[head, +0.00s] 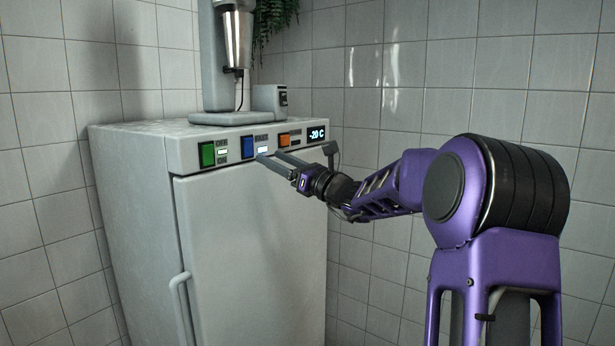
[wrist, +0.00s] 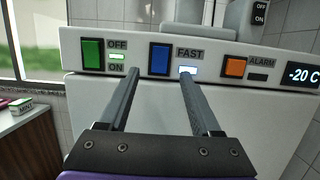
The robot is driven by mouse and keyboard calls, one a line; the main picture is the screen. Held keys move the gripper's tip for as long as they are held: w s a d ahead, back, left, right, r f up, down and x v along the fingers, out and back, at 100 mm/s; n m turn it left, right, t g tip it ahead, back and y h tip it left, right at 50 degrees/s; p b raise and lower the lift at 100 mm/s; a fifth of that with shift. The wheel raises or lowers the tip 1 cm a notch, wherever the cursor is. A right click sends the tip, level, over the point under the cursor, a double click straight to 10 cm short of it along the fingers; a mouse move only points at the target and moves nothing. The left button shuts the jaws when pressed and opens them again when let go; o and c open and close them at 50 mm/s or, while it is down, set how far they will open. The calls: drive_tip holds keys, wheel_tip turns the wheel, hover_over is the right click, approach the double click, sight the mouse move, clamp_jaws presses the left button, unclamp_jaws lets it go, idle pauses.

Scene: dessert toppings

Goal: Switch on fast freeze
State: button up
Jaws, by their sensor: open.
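The freezer (head: 255,240) has a front control panel. On it are a green OFF/ON switch (head: 207,154), a blue FAST switch (head: 248,147) and an orange ALARM switch (head: 284,139). In the wrist view the blue switch (wrist: 160,58) has a lit white lamp (wrist: 188,71) beside it, under the FAST label. The green switch (wrist: 92,53) has a lit greenish lamp, and the lamp by the orange switch (wrist: 235,66) is dark. My gripper (wrist: 163,80) is open and empty. Its fingers point at the panel on either side of the blue switch; whether they touch it I cannot tell.
A display (head: 317,133) at the panel's right reads -20 C. A mixer (head: 238,60) stands on the freezer top. The door handle (head: 179,300) sticks out at the lower left. A counter (wrist: 25,140) with small boxes is at the left of the wrist view.

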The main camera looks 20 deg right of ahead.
drive_tip(key=v, duration=1.1)
drive_tip(key=shift+a, duration=0.1)
